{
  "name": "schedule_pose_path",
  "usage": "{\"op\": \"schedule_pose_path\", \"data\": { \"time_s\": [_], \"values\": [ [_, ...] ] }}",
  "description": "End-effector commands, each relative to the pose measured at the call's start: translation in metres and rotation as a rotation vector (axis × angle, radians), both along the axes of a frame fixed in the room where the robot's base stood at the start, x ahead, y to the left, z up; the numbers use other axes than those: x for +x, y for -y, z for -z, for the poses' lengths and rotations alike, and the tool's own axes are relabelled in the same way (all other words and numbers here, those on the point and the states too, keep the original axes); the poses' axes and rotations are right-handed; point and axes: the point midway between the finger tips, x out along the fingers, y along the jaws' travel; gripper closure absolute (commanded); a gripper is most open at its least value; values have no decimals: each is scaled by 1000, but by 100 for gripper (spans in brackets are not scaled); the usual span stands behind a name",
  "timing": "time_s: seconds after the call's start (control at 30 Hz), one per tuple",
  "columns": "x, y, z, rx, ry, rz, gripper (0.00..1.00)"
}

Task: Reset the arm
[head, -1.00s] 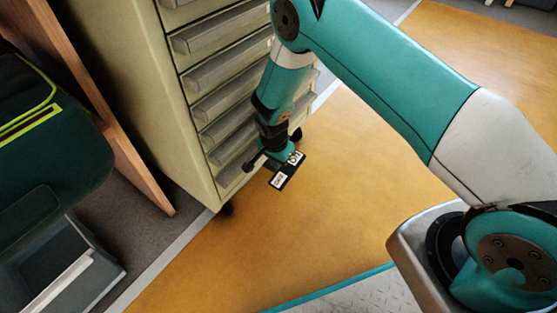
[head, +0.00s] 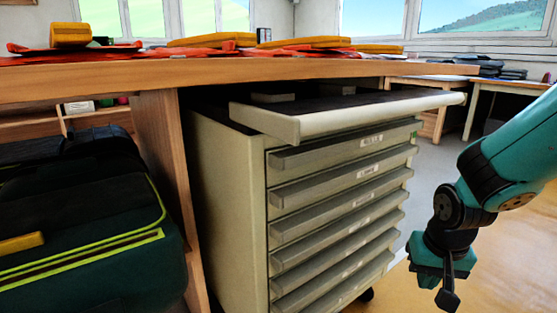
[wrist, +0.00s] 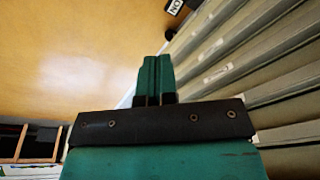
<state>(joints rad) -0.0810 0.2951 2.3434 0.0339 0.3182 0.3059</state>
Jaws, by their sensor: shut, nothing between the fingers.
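My gripper (wrist: 155,78) shows in the wrist view with its two teal fingers together and nothing between them. In the head view my arm hangs at the right edge, with its wrist end (head: 440,262) low beside the drawer cabinet, apart from it as far as I can see. The fingertips are not clear in the head view. The drawer cabinet (head: 228,220) stands under the bench, and its drawer fronts (wrist: 225,70) run along the right of the wrist view.
The cabinet's top section (head: 370,116) juts out under the bench (head: 300,75). Red and yellow items lie on the bench. A dark green bag (head: 90,225) with lime trim stands at left. Yellow floor (wrist: 60,60) lies open beside the cabinet. Another table (head: 500,86) stands behind.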

Motion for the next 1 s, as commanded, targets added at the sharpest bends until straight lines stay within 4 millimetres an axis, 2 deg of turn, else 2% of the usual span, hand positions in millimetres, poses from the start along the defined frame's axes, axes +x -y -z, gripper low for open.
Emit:
{"op": "schedule_pose_path", "data": {
  "time_s": [0.03,0.2,0.23,0.27,0.3,0.47,0.6,0.67,0.7,0.87,1.0],
  "values": [
    [-15,6,-13,-4,14,-42,100],
    [-64,19,-40,-27,42,-199,100],
    [-73,21,-43,-31,46,-226,100],
    [-78,14,-52,-20,50,-262,100],
    [-81,-7,-67,23,47,-321,100],
    [-115,-70,-115,157,27,-548,100],
    [-163,-115,-162,251,-5,-795,100],
    [-188,-130,-183,282,-22,-915,100],
    [-183,-126,-202,278,-25,-887,100],
    [-181,-126,-256,278,-27,-880,100],
    [-181,-126,-309,278,-26,-878,100]
  ]
}}
